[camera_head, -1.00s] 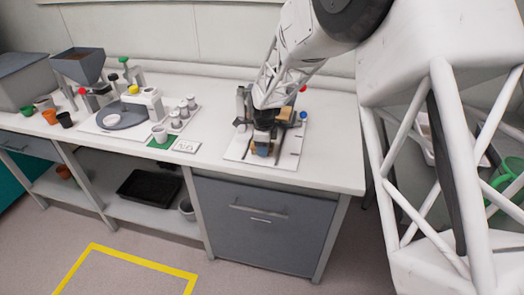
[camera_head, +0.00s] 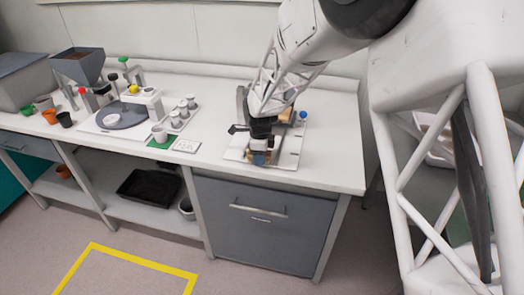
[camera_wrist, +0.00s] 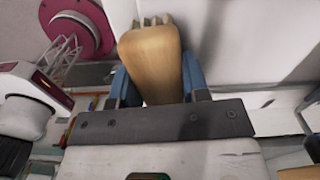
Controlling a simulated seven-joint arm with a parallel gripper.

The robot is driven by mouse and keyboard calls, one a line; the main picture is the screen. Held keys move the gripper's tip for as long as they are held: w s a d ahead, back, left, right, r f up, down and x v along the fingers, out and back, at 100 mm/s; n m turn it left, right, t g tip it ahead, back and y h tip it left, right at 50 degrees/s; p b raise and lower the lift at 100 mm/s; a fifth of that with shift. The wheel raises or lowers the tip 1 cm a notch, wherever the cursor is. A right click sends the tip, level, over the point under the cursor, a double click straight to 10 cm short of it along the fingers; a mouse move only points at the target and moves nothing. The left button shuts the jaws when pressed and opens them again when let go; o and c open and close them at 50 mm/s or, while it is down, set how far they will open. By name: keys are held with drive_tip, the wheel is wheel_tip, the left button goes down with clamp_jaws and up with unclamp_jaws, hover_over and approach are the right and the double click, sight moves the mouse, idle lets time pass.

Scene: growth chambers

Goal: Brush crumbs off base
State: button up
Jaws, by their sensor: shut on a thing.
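My gripper (camera_head: 260,152) is over the front left part of a pale base board (camera_head: 287,160) on the bench. In the wrist view my gripper (camera_wrist: 155,85) has its blue fingers shut on a wooden piece, which looks like the brush handle (camera_wrist: 150,55). I cannot tell whether the held brush touches the base. Crumbs are too small to make out. My arm hides much of the device on the base; a blue knob (camera_head: 303,115) shows at its right.
Left on the bench are a green mat with a cup (camera_head: 160,134), a label card (camera_head: 186,146), a rack of grey cups (camera_head: 184,109), a grey disc device (camera_head: 122,116) and a hopper (camera_head: 79,66). The bench front right of the base is clear.

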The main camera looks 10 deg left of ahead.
drive_tip(key=shift+s, duration=0.55)
drive_tip(key=shift+w+r, duration=0.15)
drive_tip(key=shift+r, duration=4)
